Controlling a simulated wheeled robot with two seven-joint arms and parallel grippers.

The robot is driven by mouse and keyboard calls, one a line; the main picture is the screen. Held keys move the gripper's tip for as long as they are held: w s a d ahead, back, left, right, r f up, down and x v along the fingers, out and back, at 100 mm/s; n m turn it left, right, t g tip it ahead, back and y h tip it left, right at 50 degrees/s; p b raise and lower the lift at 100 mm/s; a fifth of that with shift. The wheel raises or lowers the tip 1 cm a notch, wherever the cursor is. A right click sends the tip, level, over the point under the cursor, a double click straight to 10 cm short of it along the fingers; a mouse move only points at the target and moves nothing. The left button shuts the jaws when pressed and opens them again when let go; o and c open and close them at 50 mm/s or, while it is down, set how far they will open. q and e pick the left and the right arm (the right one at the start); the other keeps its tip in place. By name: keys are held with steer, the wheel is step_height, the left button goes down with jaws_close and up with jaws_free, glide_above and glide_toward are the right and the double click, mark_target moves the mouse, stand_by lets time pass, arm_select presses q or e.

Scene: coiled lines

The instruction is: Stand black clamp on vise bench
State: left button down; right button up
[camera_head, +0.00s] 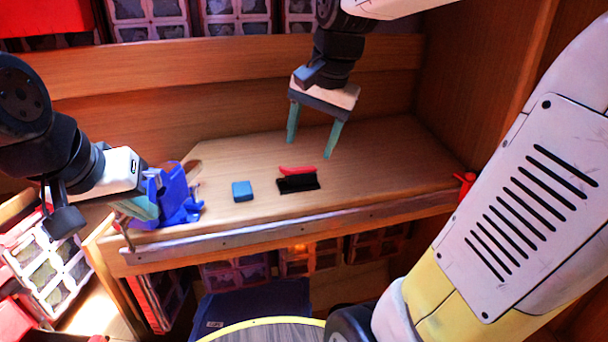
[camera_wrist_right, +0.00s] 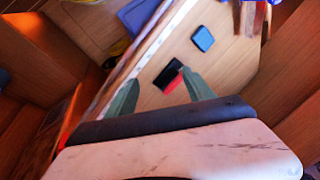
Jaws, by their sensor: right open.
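The black clamp (camera_head: 298,184) lies on the wooden vise bench (camera_head: 380,172), with a red part (camera_head: 297,170) along its far side. In the right wrist view, the clamp's black part (camera_wrist_right: 168,73) shows between the fingertips, with red beside it. My right gripper (camera_head: 309,150) is open and empty, pointing down above and just behind the clamp, apart from it. My left gripper (camera_head: 140,208) is at the bench's left end beside a blue vise-like object (camera_head: 174,193). Its fingertips are partly hidden, so I cannot tell whether it holds anything.
A small blue block (camera_head: 242,191) lies left of the clamp and also shows in the right wrist view (camera_wrist_right: 203,38). A metal strip (camera_head: 240,239) runs along the bench's front edge. A red object (camera_head: 466,184) sits at the right end. The bench right of the clamp is clear.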

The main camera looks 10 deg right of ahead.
steer(key=s+a+f+n+t, duration=0.1)
steer(key=s+f+n+t, duration=0.1)
steer(key=s+f+n, duration=0.2)
steer(key=s+n, duration=0.3)
steer(key=s, duration=0.2)
steer(key=shift+s+f+y, duration=0.2)
steer(key=shift+f+y, duration=0.15)
steer(key=shift+y, duration=0.05)
steer(key=shift+a, duration=0.1)
